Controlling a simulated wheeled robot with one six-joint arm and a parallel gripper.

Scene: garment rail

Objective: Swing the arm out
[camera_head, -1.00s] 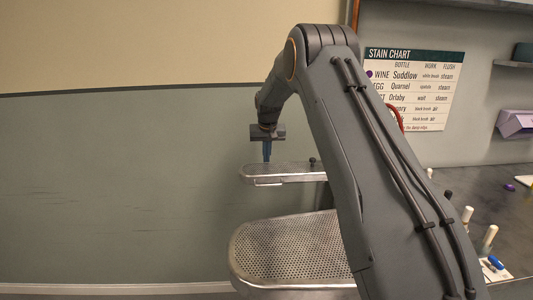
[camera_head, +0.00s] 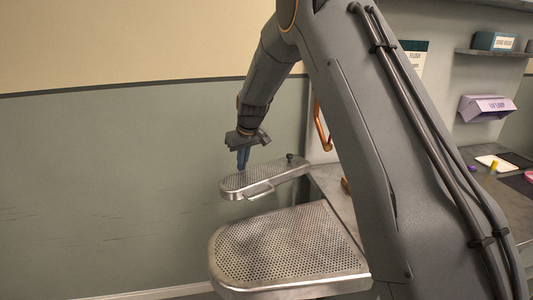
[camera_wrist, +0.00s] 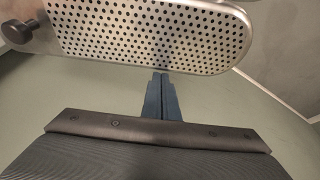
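The small perforated metal swing arm (camera_head: 250,180) extends left above a larger perforated board, with a wire handle (camera_head: 262,191) on its near side and a dark knob (camera_head: 290,156) at its right end. My gripper (camera_head: 243,163) points down at its far edge, on the side away from the handle. In the wrist view the blue fingers (camera_wrist: 161,80) are together with nothing between them. Their tips meet the rim of the perforated plate (camera_wrist: 150,35) in the picture; I cannot tell whether they touch. The knob (camera_wrist: 18,32) shows at the upper left there.
The larger perforated board (camera_head: 285,250) lies below and nearer. A grey counter (camera_head: 345,210) with small items is on the right, partly behind my arm. An orange curved pipe (camera_head: 320,125) and a lilac box (camera_head: 487,107) are at the wall. The left side is open.

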